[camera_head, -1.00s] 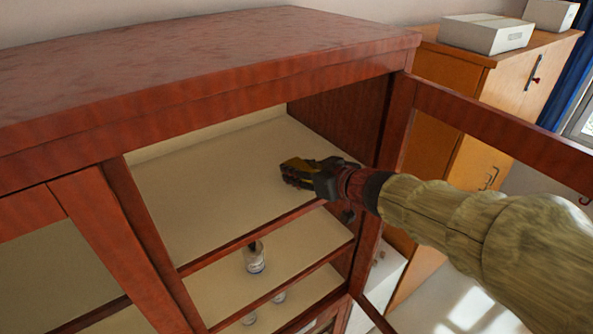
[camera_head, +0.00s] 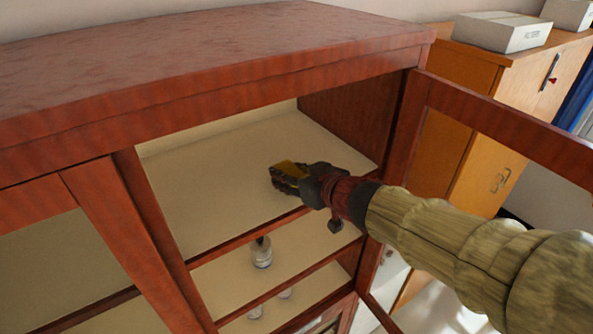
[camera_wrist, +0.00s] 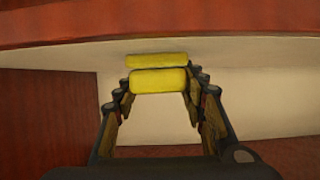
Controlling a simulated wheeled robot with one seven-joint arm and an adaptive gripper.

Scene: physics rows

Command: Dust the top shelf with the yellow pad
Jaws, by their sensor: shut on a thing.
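The yellow pad (camera_wrist: 158,81) is held between the two fingers of my gripper (camera_wrist: 158,95) in the wrist view. In the head view my gripper (camera_head: 282,180) is inside the open cabinet compartment, with a bit of the yellow pad (camera_head: 291,169) showing at its fingers. The top shelf (camera_head: 205,190) is a pale, bare board inside the cabinet. The gripper is over its right front part. Whether the pad touches the shelf cannot be told.
The red-brown cabinet (camera_head: 200,60) has its glazed door (camera_head: 500,115) open at the right, beside my arm. A small glass jar (camera_head: 262,253) stands on the shelf below. A wooden cupboard (camera_head: 470,100) with white boxes (camera_head: 500,32) stands behind at right.

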